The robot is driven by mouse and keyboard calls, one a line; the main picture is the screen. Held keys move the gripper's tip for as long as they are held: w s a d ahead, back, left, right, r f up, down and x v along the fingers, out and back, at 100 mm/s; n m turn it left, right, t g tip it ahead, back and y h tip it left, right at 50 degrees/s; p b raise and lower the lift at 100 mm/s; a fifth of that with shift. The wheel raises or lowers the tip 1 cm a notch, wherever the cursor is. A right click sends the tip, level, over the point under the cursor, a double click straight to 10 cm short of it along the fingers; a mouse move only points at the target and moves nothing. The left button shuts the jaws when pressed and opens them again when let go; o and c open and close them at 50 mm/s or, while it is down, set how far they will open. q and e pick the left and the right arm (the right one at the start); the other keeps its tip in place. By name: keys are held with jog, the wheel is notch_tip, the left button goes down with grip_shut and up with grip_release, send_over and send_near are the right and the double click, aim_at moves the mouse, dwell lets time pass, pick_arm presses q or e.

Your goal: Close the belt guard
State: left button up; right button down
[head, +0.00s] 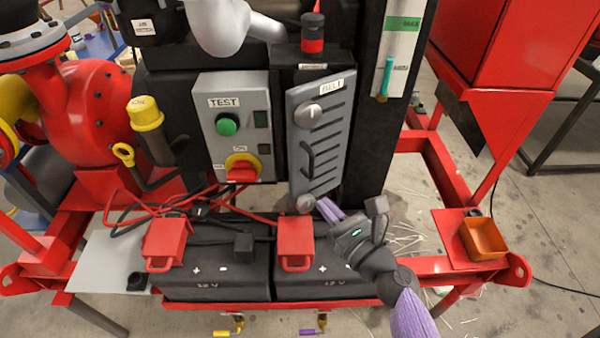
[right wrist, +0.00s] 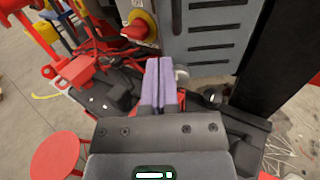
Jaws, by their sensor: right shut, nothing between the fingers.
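The belt guard (head: 325,150) is a grey slotted panel labelled BELT, with a dark handle (head: 307,160) and round knobs at its top (head: 308,115) and bottom (head: 305,203). Its face stands at an angle to the control box; I cannot tell how wide any gap behind it is. My right gripper (head: 322,204) has its purple fingers together and empty, just right of the bottom knob. In the right wrist view, the shut fingers (right wrist: 159,62) point towards the guard's lower part (right wrist: 208,50), with the knob (right wrist: 182,74) close beside them. Contact is unclear. My left gripper is not in view.
A grey control box (head: 232,130) with a green button and red-yellow switch (head: 242,168) adjoins the guard. Below are two black batteries (head: 215,275) with red terminal covers and cables. A dark post (head: 375,140) stands right of the guard; an orange tray (head: 484,239) sits further right.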

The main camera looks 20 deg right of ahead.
aim_at(294, 170)
jog(key=x, duration=0.8)
jog(key=shift+f, duration=0.1)
jog(key=shift+w+a, duration=0.1)
jog(key=shift+w, duration=0.3)
jog(key=shift+b, duration=0.3)
